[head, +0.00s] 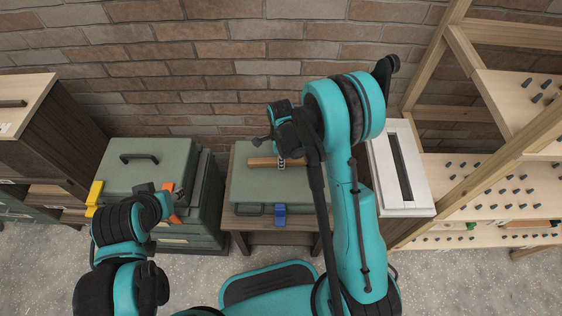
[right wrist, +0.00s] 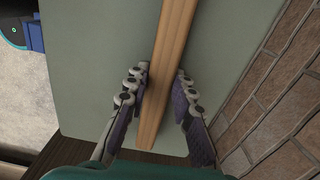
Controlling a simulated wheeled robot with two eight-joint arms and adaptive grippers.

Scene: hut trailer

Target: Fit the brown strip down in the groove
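The brown strip (head: 262,161) is a long, thin wooden bar lying on the closed green case on the small table. In the right wrist view the strip (right wrist: 174,35) runs lengthwise between the fingers of my right gripper (right wrist: 159,86). The fingers are apart; the left one is very near the strip, and a gap shows on the right. In the head view my right gripper (head: 283,161) is over the strip, and my arm hides part of it. A white block with a long dark groove (head: 402,168) stands to the right. My left gripper (head: 153,192) is near the left case, its fingers unclear.
The strip's green case (head: 240,185) has a blue latch (head: 280,213). Another green case (head: 145,170) stands left with yellow and orange latches. A wooden pegged rack (head: 490,185) is at the right. The brick wall (head: 220,80) closes off the back.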

